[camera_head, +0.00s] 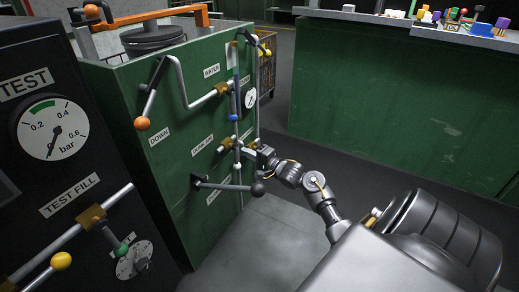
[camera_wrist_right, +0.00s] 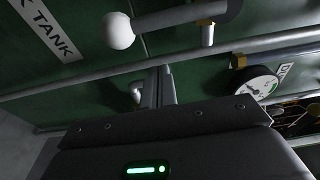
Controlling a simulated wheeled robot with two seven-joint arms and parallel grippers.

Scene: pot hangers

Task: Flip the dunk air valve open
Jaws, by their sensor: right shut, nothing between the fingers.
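The green tank cabinet (camera_head: 180,200) carries pipes, brass valves and small white labels. A brass valve (camera_head: 226,145) sits on the pipework beside a label (camera_head: 202,145) too small to read surely; I cannot tell for certain which valve is the dunk air valve. My right gripper (camera_head: 252,153) is close to this pipework, just right of the brass valve. In the right wrist view the fingers (camera_wrist_right: 160,86) are together and empty, pointing at the green panel. A lever with a white ball end (camera_wrist_right: 119,31) is above left of them, apart from them. My left gripper is out of view.
A black-knobbed lever (camera_head: 258,188) sticks out below my right gripper. An orange-knobbed lever (camera_head: 142,123) hangs at upper left. A black test panel (camera_head: 100,130) with a gauge stands at left. A pipe (camera_wrist_right: 210,54) crosses above my fingers. Grey floor (camera_head: 270,235) is clear.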

